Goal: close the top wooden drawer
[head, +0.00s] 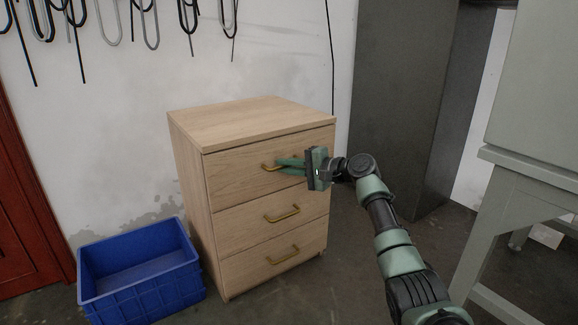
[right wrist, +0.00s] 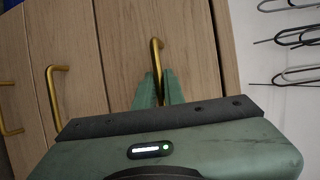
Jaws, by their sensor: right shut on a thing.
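A light wooden cabinet (head: 190,190) with three drawers stands against the wall in the head view. Its top drawer (head: 235,190) looks flush with the drawers below it. My right gripper (head: 279,163) is at the top drawer's brass handle (head: 267,167), with its fingers shut on it. In the right wrist view, the green fingers (right wrist: 159,92) close around the lower part of that handle (right wrist: 155,55), and part of the handle is hidden between them. My left gripper is not in view.
A blue crate (head: 140,299) sits on the floor left of the cabinet. A grey table (head: 530,170) stands at the right, and a dark grey column (head: 400,90) stands behind my right arm. Cables hang on the wall.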

